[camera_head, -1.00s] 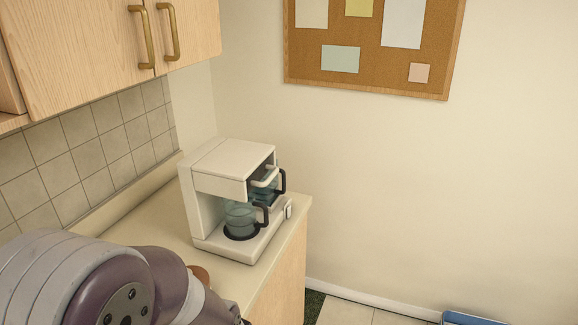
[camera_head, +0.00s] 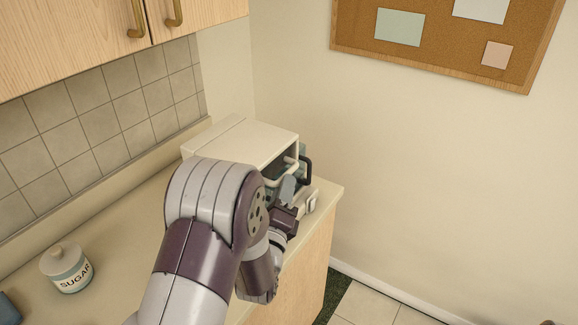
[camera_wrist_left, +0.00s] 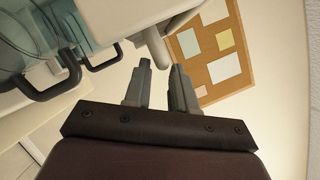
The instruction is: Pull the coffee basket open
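The white coffee maker (camera_head: 245,143) stands on the counter, its front facing right and partly hidden by my left arm. The coffee basket's pale handle (camera_head: 291,162) sticks out at its upper front; in the left wrist view the handle (camera_wrist_left: 157,46) lies just beyond my fingertips. My left gripper (camera_head: 289,192) is in front of the machine, below the handle. In the left wrist view my left gripper (camera_wrist_left: 161,66) has its fingers apart with nothing between them. I cannot tell whether they touch the handle. My right gripper is not in view.
Glass carafes with black handles (camera_wrist_left: 72,68) sit close beside the left gripper. A sugar jar (camera_head: 66,267) stands on the counter (camera_head: 120,235) at left. Wooden cabinets (camera_head: 100,40) hang above. The floor right of the counter is clear.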

